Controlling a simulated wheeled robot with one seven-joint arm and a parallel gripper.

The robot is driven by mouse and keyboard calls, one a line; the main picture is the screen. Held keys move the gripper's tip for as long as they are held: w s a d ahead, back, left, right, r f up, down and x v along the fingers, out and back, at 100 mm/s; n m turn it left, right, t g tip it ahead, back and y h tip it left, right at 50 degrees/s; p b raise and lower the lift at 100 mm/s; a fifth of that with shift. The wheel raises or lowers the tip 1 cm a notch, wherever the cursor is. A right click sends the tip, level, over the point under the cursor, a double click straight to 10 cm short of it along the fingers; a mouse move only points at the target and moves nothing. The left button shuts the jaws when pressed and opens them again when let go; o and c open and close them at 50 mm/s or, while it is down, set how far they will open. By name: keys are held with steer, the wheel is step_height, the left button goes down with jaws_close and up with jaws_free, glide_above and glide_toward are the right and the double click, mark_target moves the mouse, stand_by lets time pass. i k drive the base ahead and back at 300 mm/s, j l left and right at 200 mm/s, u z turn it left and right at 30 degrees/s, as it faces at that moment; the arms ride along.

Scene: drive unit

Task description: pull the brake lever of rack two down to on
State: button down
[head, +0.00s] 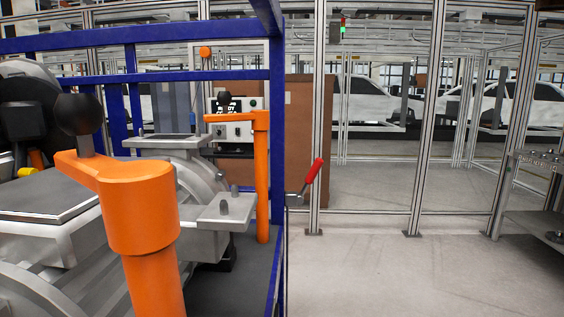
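A lever with a red grip (313,170) sticks out from the right side of the blue rack (278,110). Its thin grey arm rises from the rack's side, and the red grip tilts up to the right. I take it for the brake lever. No rack number can be read, so I cannot tell whether this is rack two. My gripper is not in view.
Orange posts with black knobs (75,113) stand on the left beside grey metal drive parts (225,211). The floor (420,270) right of the rack is clear. A framed fence (424,130) stands behind, and a grey table (540,190) is at the right edge.

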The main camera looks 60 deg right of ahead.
mark_target(315, 169)
steer(key=l+u, duration=0.1)
steer(key=l, duration=1.15)
steer(key=i, duration=0.05)
